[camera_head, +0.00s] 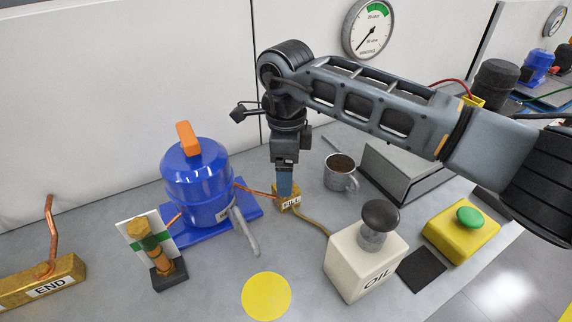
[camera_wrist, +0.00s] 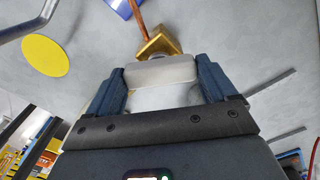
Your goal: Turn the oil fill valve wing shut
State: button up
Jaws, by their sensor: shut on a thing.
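The oil fill valve is a small brass block (camera_head: 289,204) with a FILL label, between the blue compressor and the oil can. A copper pipe runs into it from the left and a hose from the right. My gripper (camera_head: 285,190) points straight down onto the valve and hides its top in the head view. In the wrist view, the two blue fingers of my gripper (camera_wrist: 163,77) sit at either end of a pale grey wing (camera_wrist: 161,72), shut on it. The brass block (camera_wrist: 159,42) shows just beyond the wing.
The blue compressor (camera_head: 196,182) with an orange top stands left of the valve. A white OIL can (camera_head: 362,262) with a dark knob stands right, and a grey mug (camera_head: 339,174) behind. A yellow box with green button (camera_head: 469,218) is far right. A yellow disc (camera_head: 266,296) lies in front.

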jog(key=m+p, duration=0.1)
jog(key=m, duration=0.4)
jog(key=shift+r+m, duration=0.1)
jog(key=shift+m, duration=0.2)
jog(key=m+p, duration=0.1)
jog(key=m, duration=0.4)
jog(key=shift+m+p, duration=0.3)
jog(key=shift+p, duration=0.05)
jog(key=o, duration=0.8)
jog(key=shift+o, duration=0.2)
notch_tip(320, 180, up, 7)
jog(key=shift+r+b, duration=0.1)
jog(key=shift+b, duration=0.6)
jog(key=shift+r, duration=0.25)
